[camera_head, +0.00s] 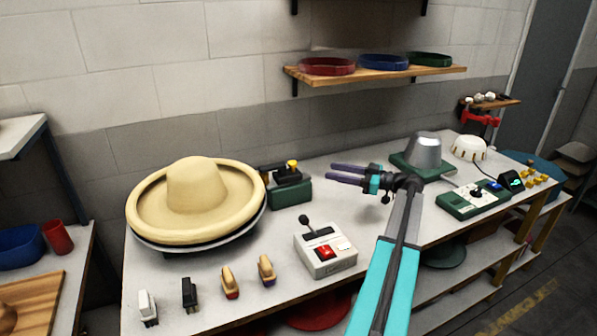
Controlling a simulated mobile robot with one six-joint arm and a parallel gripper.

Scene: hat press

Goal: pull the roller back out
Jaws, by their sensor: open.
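A black unit with a yellow knob (287,172) sits on a green base (291,193) against the right side of the hat brim; it looks like the roller, though its details are too small to be sure. The tan wide-brimmed hat (196,192) rests on a dark round stand at the left of the bench. My gripper (331,174) is open and empty, its two purple fingers pointing left towards the black unit, with a gap between them and it. My arm reaches in from the lower right.
A white control box (325,251) with a lever and red button stands in front on the bench (215,285). Several small brushes or blocks (230,283) line the front edge. A grey metal form (424,152) and a green panel (474,199) stand right. A shelf (375,77) hangs above.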

